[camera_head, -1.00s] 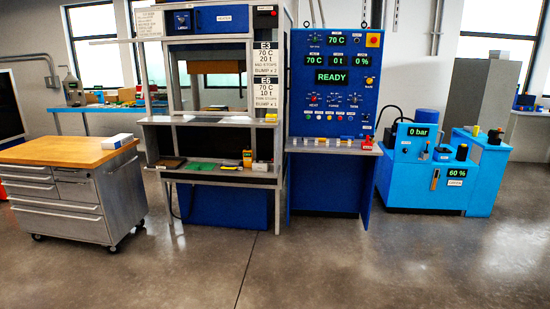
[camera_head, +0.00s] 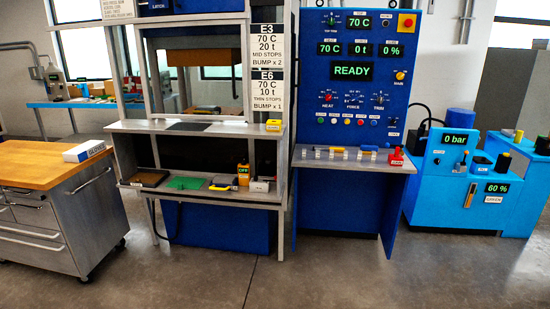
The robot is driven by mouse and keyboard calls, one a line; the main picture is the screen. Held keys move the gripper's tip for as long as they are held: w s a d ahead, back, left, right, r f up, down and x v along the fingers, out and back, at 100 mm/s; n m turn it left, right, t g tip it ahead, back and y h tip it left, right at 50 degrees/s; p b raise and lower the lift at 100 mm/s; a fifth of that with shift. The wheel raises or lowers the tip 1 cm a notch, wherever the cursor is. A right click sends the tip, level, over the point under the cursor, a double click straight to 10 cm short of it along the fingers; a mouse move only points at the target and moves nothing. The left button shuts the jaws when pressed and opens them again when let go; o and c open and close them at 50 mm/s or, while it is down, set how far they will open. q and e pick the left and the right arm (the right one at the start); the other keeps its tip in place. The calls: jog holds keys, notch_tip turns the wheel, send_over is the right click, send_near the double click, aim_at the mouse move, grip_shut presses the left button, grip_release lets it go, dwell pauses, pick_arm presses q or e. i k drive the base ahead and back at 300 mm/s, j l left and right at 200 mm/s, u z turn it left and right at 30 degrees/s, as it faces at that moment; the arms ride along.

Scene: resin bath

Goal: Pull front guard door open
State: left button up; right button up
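The grey press frame (camera_head: 285,130) stands in front of me, left of the blue control panel. Its front has a grey-framed opening or clear panel (camera_head: 146,75), which looks like the front guard door. I see through it to the back, and cannot tell whether it is shut. No handle is clear on it. A blue "LATCH" part (camera_head: 155,5) is cut off at the top edge. Neither of my grippers is in view.
A shelf (camera_head: 210,197) below holds small items. The control panel (camera_head: 350,105) reads READY and has a jutting ledge (camera_head: 350,163). A wood-topped cart (camera_head: 40,165) stands at left, a blue pump unit (camera_head: 430,195) at right. The floor in front is clear.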

aim_at(242, 22)
jog(key=i, duration=1.1)
jog(key=i+u, duration=0.1)
jog(key=i, duration=1)
jog(key=i+l, duration=0.2)
jog(key=i, duration=0.9)
jog(key=i+u, duration=0.35)
jog(key=k, duration=0.1)
